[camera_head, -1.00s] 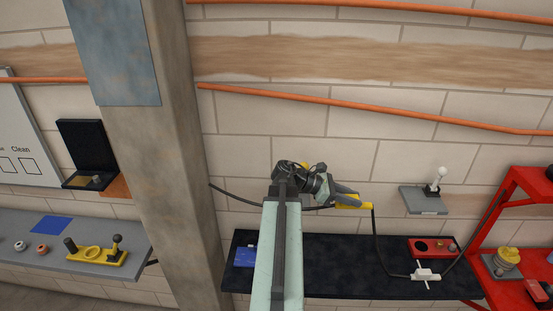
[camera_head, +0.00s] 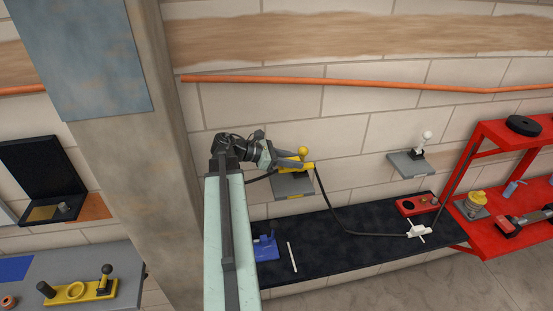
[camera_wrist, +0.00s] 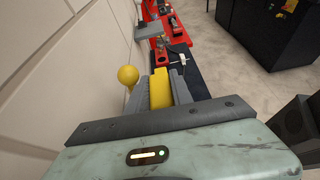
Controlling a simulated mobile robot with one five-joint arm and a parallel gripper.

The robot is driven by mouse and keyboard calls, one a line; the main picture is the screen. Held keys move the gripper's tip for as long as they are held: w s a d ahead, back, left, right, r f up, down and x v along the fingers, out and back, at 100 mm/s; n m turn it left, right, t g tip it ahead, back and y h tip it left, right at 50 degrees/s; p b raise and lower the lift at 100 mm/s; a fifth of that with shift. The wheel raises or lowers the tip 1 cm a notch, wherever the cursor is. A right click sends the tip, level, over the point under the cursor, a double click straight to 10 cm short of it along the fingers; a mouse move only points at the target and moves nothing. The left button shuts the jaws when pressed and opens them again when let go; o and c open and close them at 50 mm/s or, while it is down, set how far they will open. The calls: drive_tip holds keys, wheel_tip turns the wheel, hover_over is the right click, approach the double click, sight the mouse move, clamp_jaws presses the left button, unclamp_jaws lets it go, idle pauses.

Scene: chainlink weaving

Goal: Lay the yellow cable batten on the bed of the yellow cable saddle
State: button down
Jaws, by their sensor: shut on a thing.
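My gripper (camera_head: 283,161) is shut on the yellow cable batten (camera_head: 308,166), whose end sticks out past the fingertips. A black cable runs down from it. In the wrist view the batten (camera_wrist: 160,88) lies between the grey fingers (camera_wrist: 160,92). The yellow cable saddle shows by its yellow ball knob (camera_head: 302,151), just behind the gripper, over a small grey wall shelf (camera_head: 293,185). In the wrist view the knob (camera_wrist: 127,75) stands left of the fingers. The saddle's bed is hidden by my gripper. I cannot tell whether the batten touches it.
The cable drops to a white batten (camera_head: 419,231) on the black shelf (camera_head: 350,245). That shelf also carries a blue block (camera_head: 265,246), a white rod (camera_head: 292,257) and a red block (camera_head: 416,205). A white-knobbed saddle (camera_head: 427,137) is at right, near a red rack (camera_head: 500,160).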

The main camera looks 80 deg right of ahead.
drive_tip(key=shift+w, duration=0.1)
drive_tip(key=shift+w+f, duration=0.2)
drive_tip(key=shift+f, duration=0.1)
wheel_tip(320, 180, down, 7)
drive_tip(key=b, duration=0.7)
drive_tip(key=shift+s+f+b, duration=0.1)
drive_tip(key=shift+b, duration=0.3)
drive_tip(key=shift+f+b, duration=0.65)
drive_tip(key=c, duration=1.1)
unclamp_jaws()
drive_tip(key=shift+o, duration=0.2)
drive_tip(key=shift+r, duration=0.1)
drive_tip(key=p+v, duration=0.3)
drive_tip(key=v, duration=0.4)
drive_tip(key=shift+r, duration=0.1)
drive_tip(key=shift+w+a, duration=0.15)
drive_tip(key=shift+w, duration=0.2)
